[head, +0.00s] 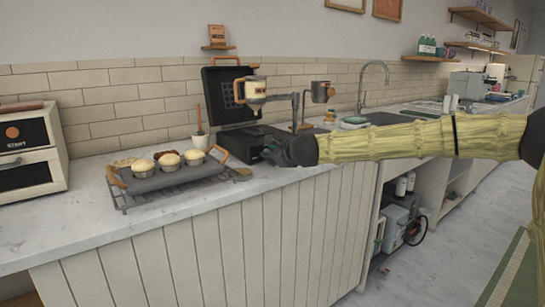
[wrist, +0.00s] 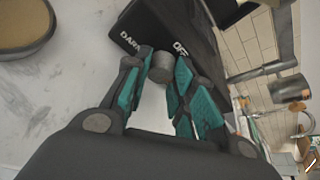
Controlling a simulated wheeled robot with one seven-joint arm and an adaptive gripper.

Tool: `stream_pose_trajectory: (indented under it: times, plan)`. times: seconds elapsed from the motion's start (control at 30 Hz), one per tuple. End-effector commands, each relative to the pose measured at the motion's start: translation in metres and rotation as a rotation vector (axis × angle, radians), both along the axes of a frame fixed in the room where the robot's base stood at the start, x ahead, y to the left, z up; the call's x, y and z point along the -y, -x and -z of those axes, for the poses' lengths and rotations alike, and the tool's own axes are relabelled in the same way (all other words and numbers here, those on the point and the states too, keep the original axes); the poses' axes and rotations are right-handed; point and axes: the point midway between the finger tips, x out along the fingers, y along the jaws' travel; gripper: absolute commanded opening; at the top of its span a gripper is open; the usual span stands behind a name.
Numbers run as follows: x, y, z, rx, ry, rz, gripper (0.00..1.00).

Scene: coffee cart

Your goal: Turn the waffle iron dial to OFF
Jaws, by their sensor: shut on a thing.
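The waffle iron (head: 238,142) stands open on the counter in the head view, its dark gridded lid (head: 224,95) raised. In the wrist view its black front panel (wrist: 185,22) shows the white words DARK and OFF. The grey round dial (wrist: 161,68) sits at the front, between the teal fingertips of my gripper (wrist: 160,72). My gripper is shut on the dial, with a finger on each side. The dial's pointer mark cannot be made out. In the head view my gripper (head: 275,152) reaches the iron's front from the right, and the dial is hidden.
A muffin tray (head: 168,178) on a wire rack stands left of the iron. A pour-over stand (head: 295,105) is just behind my gripper. A toaster oven (head: 28,150) is at the far left. The counter's front edge (head: 215,200) runs below my arm.

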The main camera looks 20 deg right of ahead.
Motion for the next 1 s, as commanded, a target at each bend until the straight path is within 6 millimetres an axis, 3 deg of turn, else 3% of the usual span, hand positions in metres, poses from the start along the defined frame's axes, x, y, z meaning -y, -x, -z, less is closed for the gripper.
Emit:
stream_pose_trajectory:
  times: [0.37,0.4,0.5,1.0]
  plan:
    - [0.0,0.0001,0.0006,0.001,0.005,0.0,0.01]
    - [0.0,0.0002,0.0008,0.001,0.005,0.0,0.29]
    - [-0.0001,0.0002,0.0007,0.001,0.005,0.0,0.47]
    - [0.0013,-0.0005,-0.001,-0.028,-0.073,0.001,0.47]
